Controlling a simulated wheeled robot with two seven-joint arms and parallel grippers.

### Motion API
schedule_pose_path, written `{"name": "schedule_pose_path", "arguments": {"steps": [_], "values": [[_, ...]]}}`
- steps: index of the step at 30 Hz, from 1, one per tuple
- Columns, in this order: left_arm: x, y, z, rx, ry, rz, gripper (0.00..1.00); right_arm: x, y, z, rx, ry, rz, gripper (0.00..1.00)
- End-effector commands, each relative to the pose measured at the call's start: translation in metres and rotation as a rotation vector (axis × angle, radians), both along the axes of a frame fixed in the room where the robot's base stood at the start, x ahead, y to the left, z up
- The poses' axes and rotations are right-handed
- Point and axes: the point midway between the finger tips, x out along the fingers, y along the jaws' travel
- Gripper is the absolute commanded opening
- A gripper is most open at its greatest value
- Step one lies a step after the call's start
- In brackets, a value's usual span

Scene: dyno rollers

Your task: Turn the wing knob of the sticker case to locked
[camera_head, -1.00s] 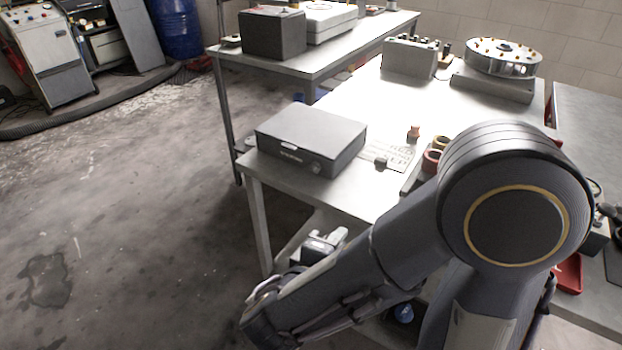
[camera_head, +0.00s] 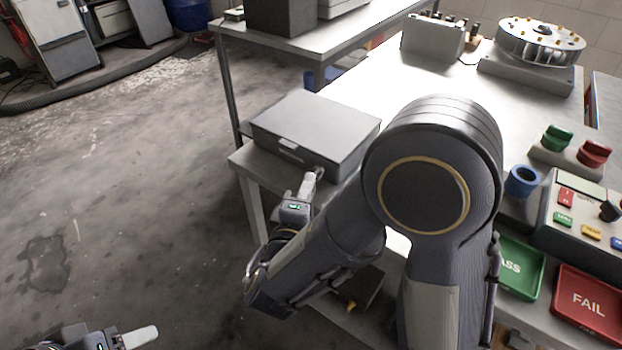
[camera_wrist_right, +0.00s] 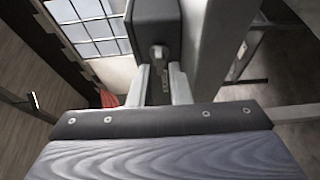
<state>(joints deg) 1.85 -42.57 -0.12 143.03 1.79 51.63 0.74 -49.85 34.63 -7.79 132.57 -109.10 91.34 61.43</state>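The sticker case (camera_head: 315,127) is a grey closed box on the near left corner of the table. Its small wing knob (camera_head: 319,172) is on the front face near the right end, partly hidden by my right gripper (camera_head: 308,186). In the right wrist view the knob (camera_wrist_right: 158,54) stands upright, just ahead of and between the fingertips of my right gripper (camera_wrist_right: 160,72). Those fingers are apart, with a narrow gap around the knob; contact is not clear. My left gripper (camera_head: 140,337) shows only partly at the bottom left, away from the case; its opening is unclear.
My right arm covers the table's front middle. To the right are a blue ring (camera_head: 522,181), a green and a red knob block (camera_head: 568,152), a button box (camera_head: 585,215), a green PASS tray (camera_head: 522,268) and a red FAIL tray (camera_head: 588,303). Open floor lies left.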

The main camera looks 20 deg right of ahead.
Motion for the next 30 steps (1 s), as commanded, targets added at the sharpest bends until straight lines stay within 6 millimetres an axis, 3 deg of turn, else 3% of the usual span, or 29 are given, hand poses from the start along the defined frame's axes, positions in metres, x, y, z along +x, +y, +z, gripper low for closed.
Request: {"name": "schedule_pose_path", "arguments": {"steps": [6, 14, 19, 30], "values": [[0.0, 0.0, 0.001, 0.0, 0.0, 0.0, 0.59, 0.017, -0.01, 0.0, 0.0, 0.0, -0.001, 0.17], [0.0, 0.0, 0.001, 0.0, 0.0, 0.0, 0.59, 0.019, -0.011, 0.0, -0.001, 0.0, 0.0, 0.17], [0.0, 0.0, 0.001, 0.0, 0.0, 0.0, 0.59, 0.019, -0.011, 0.0, 0.0, 0.0, 0.0, 0.0], [0.0, 0.0, 0.004, 0.0, 0.0, 0.0, 0.59, 0.019, -0.011, 0.001, -0.018, 0.024, 0.0, 0.0]]}}
